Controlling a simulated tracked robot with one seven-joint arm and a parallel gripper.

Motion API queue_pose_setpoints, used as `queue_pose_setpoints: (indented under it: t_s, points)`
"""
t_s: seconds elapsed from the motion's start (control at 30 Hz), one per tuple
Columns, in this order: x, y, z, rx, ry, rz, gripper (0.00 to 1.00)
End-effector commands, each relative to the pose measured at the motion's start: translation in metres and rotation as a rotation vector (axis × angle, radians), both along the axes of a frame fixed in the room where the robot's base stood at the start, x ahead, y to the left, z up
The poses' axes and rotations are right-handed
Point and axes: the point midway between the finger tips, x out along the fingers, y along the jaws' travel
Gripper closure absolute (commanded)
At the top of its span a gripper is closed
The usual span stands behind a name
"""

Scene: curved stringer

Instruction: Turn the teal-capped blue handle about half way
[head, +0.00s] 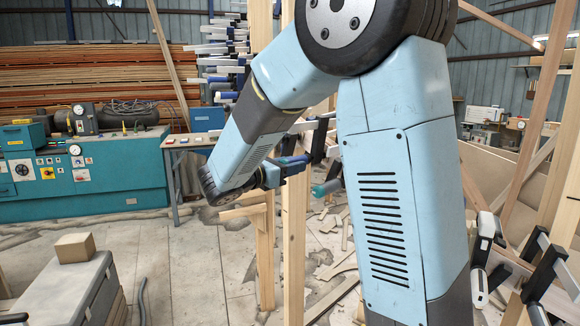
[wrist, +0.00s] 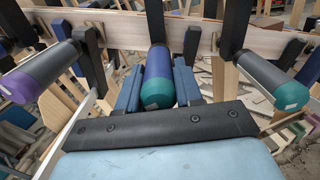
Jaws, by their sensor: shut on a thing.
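In the wrist view, a blue handle with a teal cap (wrist: 158,78) sits between the two blue fingers of my gripper (wrist: 159,84). The fingers are shut on it, one on each side, and the cap points toward the camera. The handle's far end meets a dark clamp part at a pale wooden strip. In the head view, my gripper (head: 289,166) is at the end of the arm, left of the upright arm link. The held handle is mostly hidden there by the fingers.
A purple-capped grey handle (wrist: 38,72) is to the left of my gripper and a teal-capped grey-blue handle (wrist: 272,80) to the right. The wooden strip (wrist: 120,30) runs behind them. A wooden post (head: 296,235) stands near my gripper. Wood scraps litter the floor.

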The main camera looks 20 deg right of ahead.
Motion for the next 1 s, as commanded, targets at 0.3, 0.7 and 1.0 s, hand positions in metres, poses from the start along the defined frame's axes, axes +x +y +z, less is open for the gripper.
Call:
queue_pose_setpoints:
  t_s: [0.3, 0.7, 1.0]
  points:
    - [0.0008, -0.0005, 0.0005, 0.043, -0.096, -0.001, 0.95]
    - [0.0012, -0.0002, 0.0005, 0.083, -0.186, 0.000, 0.95]
    - [0.0010, -0.0004, 0.0005, 0.083, -0.185, -0.001, 0.48]
